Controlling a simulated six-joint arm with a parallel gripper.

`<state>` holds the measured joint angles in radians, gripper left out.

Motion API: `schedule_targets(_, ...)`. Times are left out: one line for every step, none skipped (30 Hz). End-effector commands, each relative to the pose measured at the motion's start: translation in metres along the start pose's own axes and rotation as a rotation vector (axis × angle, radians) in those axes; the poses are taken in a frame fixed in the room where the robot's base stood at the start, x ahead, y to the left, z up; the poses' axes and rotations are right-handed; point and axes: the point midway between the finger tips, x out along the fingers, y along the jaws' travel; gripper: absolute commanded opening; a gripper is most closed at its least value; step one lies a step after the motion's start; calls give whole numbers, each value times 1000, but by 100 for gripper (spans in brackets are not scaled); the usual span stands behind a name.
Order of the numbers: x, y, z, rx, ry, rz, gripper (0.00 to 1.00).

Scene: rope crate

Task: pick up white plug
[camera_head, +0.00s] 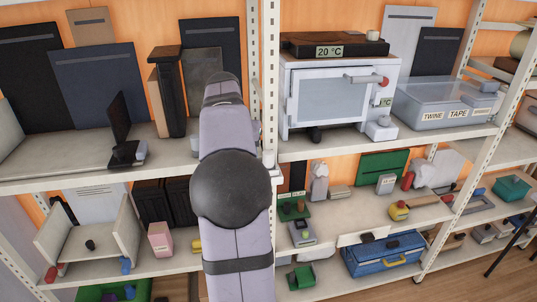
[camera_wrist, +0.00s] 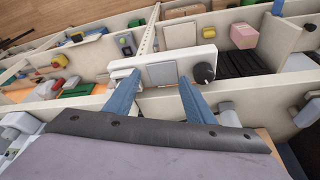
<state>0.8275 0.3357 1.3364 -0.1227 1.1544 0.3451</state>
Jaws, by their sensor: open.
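My gripper (camera_wrist: 158,77) is open in the wrist view, its two blue fingers apart with nothing held between them. Beyond the fingertips a pale panel (camera_wrist: 187,58) carries a light grey square piece (camera_wrist: 162,73) and a dark round knob (camera_wrist: 204,73). The square piece shows between the fingertips; I cannot tell if they touch it. I cannot surely tell which thing is the white plug. In the head view my own arm hides the gripper and this panel.
Shelf boards and a white upright (camera_head: 270,90) surround the arm. A white oven (camera_head: 335,95) and clear bin (camera_head: 440,105) stand right, a pink box (camera_head: 160,238) lower left, a blue toolbox (camera_head: 385,255) lower right. A grey block (camera_wrist: 228,115) is near the right finger.

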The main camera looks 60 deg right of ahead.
Motion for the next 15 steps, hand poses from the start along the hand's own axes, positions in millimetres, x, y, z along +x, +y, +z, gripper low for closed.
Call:
schedule_targets(-9,16,-17,45,14,13,50)
schedule_targets(-13,24,-24,66,21,20,50)
schedule_targets(-16,34,-32,91,29,27,50)
schedule_targets(-19,40,-38,107,35,32,50)
schedule_targets(-21,46,-42,122,40,37,50)
schedule_targets(-23,52,-46,138,45,42,50)
schedule_targets(-24,55,-49,146,47,45,50)
schedule_targets(-25,58,-51,153,50,47,50)
schedule_targets(-26,61,-53,160,52,50,50)
schedule_targets(-26,62,-54,163,54,51,50)
schedule_targets(-26,63,-54,164,54,51,50)
schedule_targets(-26,63,-54,165,55,52,50)
schedule_targets(-26,63,-54,165,54,52,50)
schedule_targets(-25,63,-54,165,54,52,50)
schedule_targets(-23,63,-54,164,53,52,50)
